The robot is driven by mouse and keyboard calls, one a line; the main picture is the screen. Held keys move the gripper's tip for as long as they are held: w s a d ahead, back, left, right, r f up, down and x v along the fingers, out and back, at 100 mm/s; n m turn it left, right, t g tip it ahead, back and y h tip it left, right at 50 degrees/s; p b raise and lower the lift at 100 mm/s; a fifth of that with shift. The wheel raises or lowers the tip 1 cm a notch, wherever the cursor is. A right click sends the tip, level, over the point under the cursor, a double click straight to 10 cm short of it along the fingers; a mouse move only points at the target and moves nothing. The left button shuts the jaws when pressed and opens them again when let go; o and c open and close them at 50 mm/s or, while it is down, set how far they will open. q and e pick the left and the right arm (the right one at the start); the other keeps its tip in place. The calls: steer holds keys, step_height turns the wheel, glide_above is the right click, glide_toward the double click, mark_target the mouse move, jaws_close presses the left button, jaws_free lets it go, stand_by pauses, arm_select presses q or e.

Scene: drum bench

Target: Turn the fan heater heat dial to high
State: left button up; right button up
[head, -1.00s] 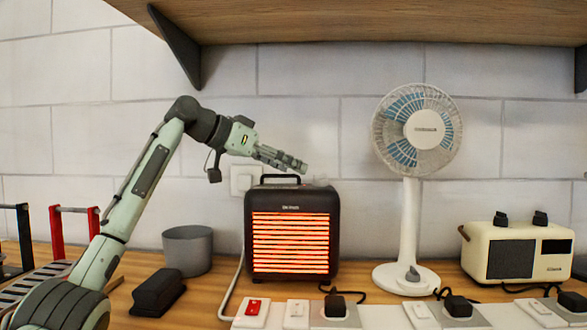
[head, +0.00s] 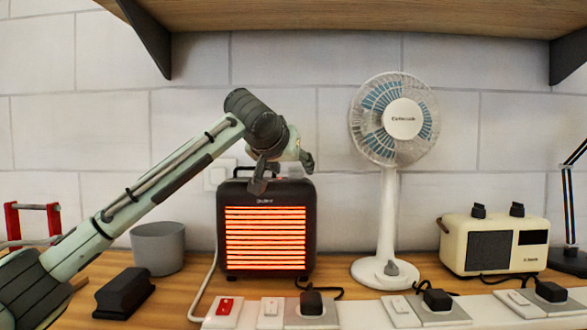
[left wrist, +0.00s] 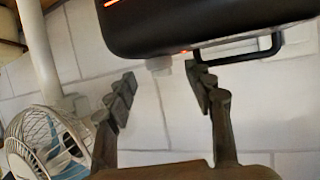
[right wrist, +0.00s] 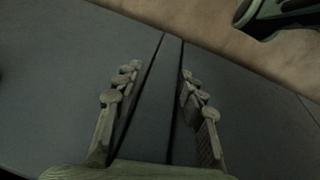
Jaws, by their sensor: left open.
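The black fan heater (head: 267,195) stands upright on the bench, its front grille glowing orange. In the left wrist view its body (left wrist: 200,22) appears upside down, with a pale knob (left wrist: 158,64), which looks like the heat dial, on its top beside the black handle (left wrist: 270,50). My left gripper (head: 282,175) is over the heater's top, fingers pointing down. In its wrist view the open fingers (left wrist: 162,92) are apart, with the knob just beyond the gap, not gripped. The dial's setting cannot be read. My right gripper (right wrist: 150,88) is open and empty, away from the bench.
A white fan (head: 390,200) stands right of the heater, and a cream radio (head: 495,243) further right. A grey pot (head: 158,248) and a black block (head: 124,293) are left. Power strips (head: 385,312) line the front. A wooden shelf (head: 350,20) hangs above.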

mark_target(296, 172)
arm_select(q)
steer(key=shift+x, duration=1.15)
arm_select(e)
steer(key=shift+s+d+f, duration=0.15)
steer(key=shift+s+f, duration=0.3)
steer(key=shift+f, duration=0.35)
arm_select(q)
steer(key=c, duration=1.2)
arm_select(e)
steer(key=shift+w+r, duration=0.1)
